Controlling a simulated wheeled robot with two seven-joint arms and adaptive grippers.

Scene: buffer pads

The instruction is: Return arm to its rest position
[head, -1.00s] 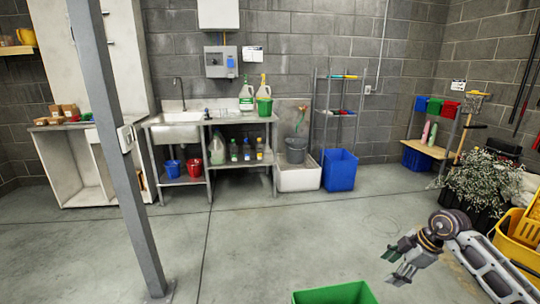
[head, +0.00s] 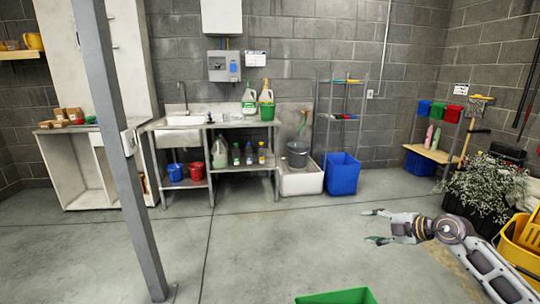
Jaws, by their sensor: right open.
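My right gripper (head: 372,226) is at the lower right of the head view, on my right arm, which comes in from the lower right corner. Its fingers are spread apart and point left, with nothing between them. It is held in the air above the concrete floor, above and to the right of a green bin (head: 338,297). Only the top of that bin shows at the bottom edge. My left gripper is not in view.
A grey post (head: 128,170) stands at the left. A yellow mop bucket (head: 520,256) and a leafy plant (head: 485,188) are close to my right arm. A blue bin (head: 341,174) and a sink bench (head: 182,121) stand by the back wall. The middle floor is clear.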

